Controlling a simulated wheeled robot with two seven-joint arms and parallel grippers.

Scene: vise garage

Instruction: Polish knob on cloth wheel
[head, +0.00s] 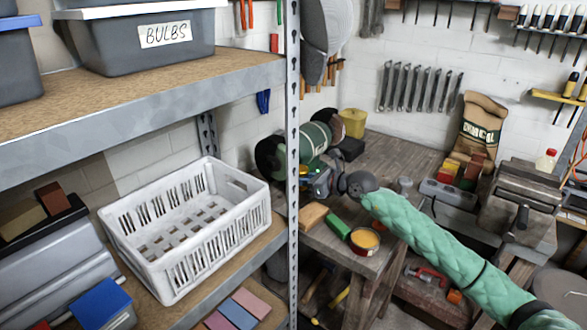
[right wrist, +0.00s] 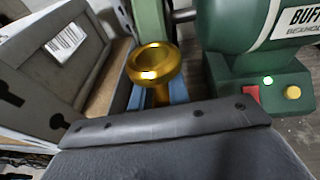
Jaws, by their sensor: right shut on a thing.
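The gold knob (right wrist: 152,62), round with a hollow top, stands upright between the blue fingers of my right gripper (right wrist: 160,97), which is shut on it. In the head view my right gripper (head: 319,182), on the green-sleeved arm, is in front of the green buffer (head: 314,137). The buffer's motor body and base show in the right wrist view (right wrist: 255,60), with a lit green lamp. A dark round wheel or guard (head: 269,157) is at its left end. I cannot tell whether the knob touches a wheel. My left gripper is out of view.
A metal shelf post (head: 293,120) stands just left of the gripper. A white crate (head: 185,225) sits on the lower shelf. On the bench are a green block (head: 336,226), a round tin (head: 365,240) and a vise (head: 515,200).

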